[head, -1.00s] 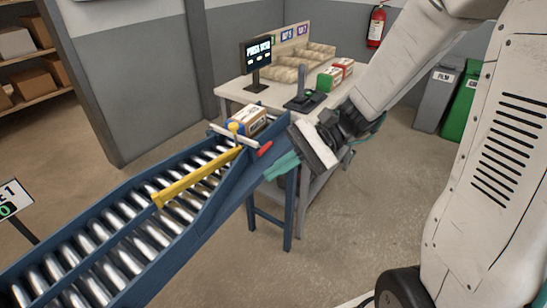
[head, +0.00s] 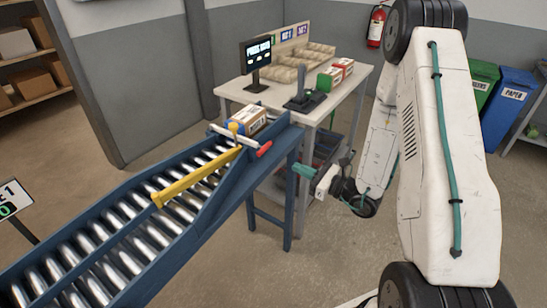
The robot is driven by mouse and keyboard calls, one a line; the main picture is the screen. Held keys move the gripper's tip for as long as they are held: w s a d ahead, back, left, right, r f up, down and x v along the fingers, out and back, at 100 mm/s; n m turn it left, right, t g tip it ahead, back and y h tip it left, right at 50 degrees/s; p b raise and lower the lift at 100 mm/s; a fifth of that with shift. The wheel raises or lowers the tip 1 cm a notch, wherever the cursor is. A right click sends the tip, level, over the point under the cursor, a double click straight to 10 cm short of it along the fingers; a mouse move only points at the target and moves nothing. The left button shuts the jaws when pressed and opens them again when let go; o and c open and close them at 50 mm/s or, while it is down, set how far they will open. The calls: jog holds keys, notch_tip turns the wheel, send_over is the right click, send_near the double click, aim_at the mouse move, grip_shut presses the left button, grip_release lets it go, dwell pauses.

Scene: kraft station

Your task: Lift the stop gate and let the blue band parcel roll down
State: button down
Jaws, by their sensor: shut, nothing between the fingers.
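The blue band parcel (head: 248,121), a brown box with white and blue on it, sits at the far upper end of the roller conveyor. Just in front of it a pale crossbar (head: 220,131) with a red handle (head: 264,149) at its right end spans the conveyor; it looks like the stop gate, lowered. A yellow bar (head: 190,180) lies diagonally over the rollers below it. My gripper (head: 306,171) has teal fingers, is shut and empty, and hangs to the right of the conveyor, apart from the red handle and lower in the picture.
The blue-framed conveyor (head: 130,250) runs to the lower left. Bins (head: 510,100) stand at the right.

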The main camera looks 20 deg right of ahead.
jog(key=shift+a, duration=0.1)
jog(key=x, duration=1)
